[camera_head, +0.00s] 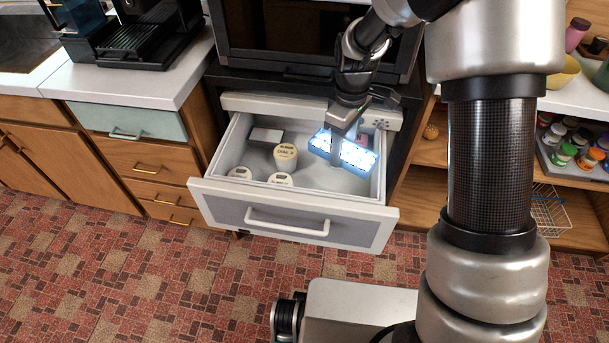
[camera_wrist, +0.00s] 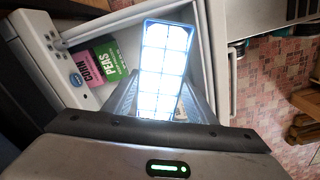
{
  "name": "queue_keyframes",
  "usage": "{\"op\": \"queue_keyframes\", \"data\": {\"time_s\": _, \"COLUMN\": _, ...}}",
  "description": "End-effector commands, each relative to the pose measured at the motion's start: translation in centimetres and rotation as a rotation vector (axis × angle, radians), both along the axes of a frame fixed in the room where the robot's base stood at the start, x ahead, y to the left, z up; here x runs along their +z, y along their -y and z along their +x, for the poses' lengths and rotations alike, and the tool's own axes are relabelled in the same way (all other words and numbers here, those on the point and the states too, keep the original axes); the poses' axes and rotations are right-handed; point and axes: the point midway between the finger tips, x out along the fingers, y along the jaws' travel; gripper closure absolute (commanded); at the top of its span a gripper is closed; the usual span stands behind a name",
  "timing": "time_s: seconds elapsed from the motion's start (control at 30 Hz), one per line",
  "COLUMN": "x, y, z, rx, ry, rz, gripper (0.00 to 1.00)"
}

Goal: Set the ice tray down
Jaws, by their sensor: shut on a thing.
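The ice tray (camera_head: 345,150) is a blue-edged tray with bright, glowing white cells. My gripper (camera_head: 337,150) is shut on it, with the tray within the right half of the open white drawer (camera_head: 290,222). In the wrist view the tray (camera_wrist: 166,58) extends out from between my two fingers (camera_wrist: 160,100). I cannot tell whether its underside touches the drawer floor. My gripper hides part of the tray's middle.
In the drawer, white tubs (camera_head: 286,157) stand at left and centre, with a grey-white box (camera_head: 266,136) behind. Pink CORN (camera_wrist: 87,69) and green PEAS (camera_wrist: 110,52) boxes lie near the tray. Bare drawer floor (camera_head: 325,180) shows toward the front.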

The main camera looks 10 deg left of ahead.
Motion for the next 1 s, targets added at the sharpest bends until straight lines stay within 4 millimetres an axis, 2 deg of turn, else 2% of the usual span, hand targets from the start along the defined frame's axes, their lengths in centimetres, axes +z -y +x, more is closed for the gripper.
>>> {"op": "queue_keyframes", "data": {"time_s": 0.17, "x": -1.9, "y": -0.4, "z": 0.0, "rx": 0.03, "ry": -0.004, "rz": 0.0, "gripper": 0.76}}
{"op": "queue_keyframes", "data": {"time_s": 0.5, "x": -10.6, "y": -0.3, "z": 0.0, "rx": 0.027, "ry": -0.004, "rz": -0.001, "gripper": 0.76}}
{"op": "queue_keyframes", "data": {"time_s": 0.6, "x": -12.6, "y": -0.3, "z": 0.0, "rx": 0.028, "ry": -0.003, "rz": -0.001, "gripper": 0.76}}
{"op": "queue_keyframes", "data": {"time_s": 0.7, "x": -13.9, "y": -0.3, "z": 0.0, "rx": 0.027, "ry": -0.002, "rz": 0.0, "gripper": 0.76}}
{"op": "queue_keyframes", "data": {"time_s": 0.87, "x": -14.7, "y": -0.4, "z": 0.1, "rx": 0.027, "ry": 0.0, "rz": 0.0, "gripper": 0.76}}
{"op": "queue_keyframes", "data": {"time_s": 1.0, "x": -16.6, "y": -0.3, "z": 0.0, "rx": 0.028, "ry": -0.002, "rz": 0.0, "gripper": 0.76}}
